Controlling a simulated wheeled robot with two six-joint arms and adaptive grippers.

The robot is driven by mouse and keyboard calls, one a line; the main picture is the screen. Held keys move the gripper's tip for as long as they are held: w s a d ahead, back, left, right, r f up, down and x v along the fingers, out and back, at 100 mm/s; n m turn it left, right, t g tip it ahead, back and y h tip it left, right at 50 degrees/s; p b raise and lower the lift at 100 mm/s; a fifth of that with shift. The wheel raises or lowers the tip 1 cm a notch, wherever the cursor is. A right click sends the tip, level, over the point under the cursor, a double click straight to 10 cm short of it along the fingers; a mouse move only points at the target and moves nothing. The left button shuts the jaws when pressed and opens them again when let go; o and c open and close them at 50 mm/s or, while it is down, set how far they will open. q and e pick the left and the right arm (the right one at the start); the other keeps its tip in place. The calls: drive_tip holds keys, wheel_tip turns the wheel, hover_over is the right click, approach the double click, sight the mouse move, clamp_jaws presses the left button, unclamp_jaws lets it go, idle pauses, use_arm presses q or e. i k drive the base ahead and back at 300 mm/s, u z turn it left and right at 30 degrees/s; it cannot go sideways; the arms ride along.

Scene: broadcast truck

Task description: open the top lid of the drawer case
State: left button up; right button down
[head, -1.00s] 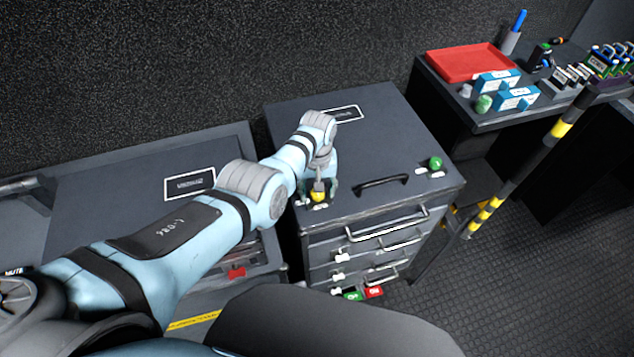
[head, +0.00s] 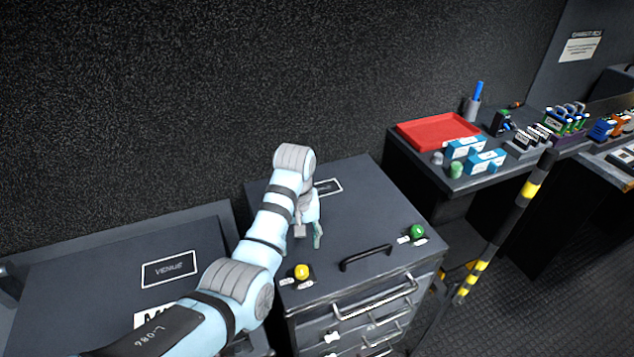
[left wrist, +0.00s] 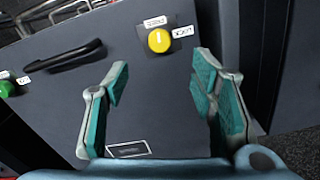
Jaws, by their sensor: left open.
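The drawer case (head: 358,328) is a dark grey cabinet with its flat top lid (head: 362,216) shut. A black handle (head: 366,257) sits near the lid's front edge; it also shows in the left wrist view (left wrist: 62,58). A yellow knob (head: 302,271) is at the front left corner of the lid and a green knob (head: 417,231) at the front right. In the left wrist view the yellow knob (left wrist: 159,40) lies beyond my fingertips. My left gripper (left wrist: 160,85) is open and empty above the lid, behind the yellow knob. My right gripper is not in view.
A red tray (head: 438,131) and blue boxes (head: 465,147) stand on the table at the right. A black and yellow striped pole (head: 507,225) stands between. Another grey case (head: 120,262) is on the left. The middle of the lid is clear.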

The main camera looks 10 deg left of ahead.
sight(366, 221)
drive_tip(key=u, duration=0.05)
drive_tip(key=k, duration=1)
drive_tip(key=z, duration=0.05)
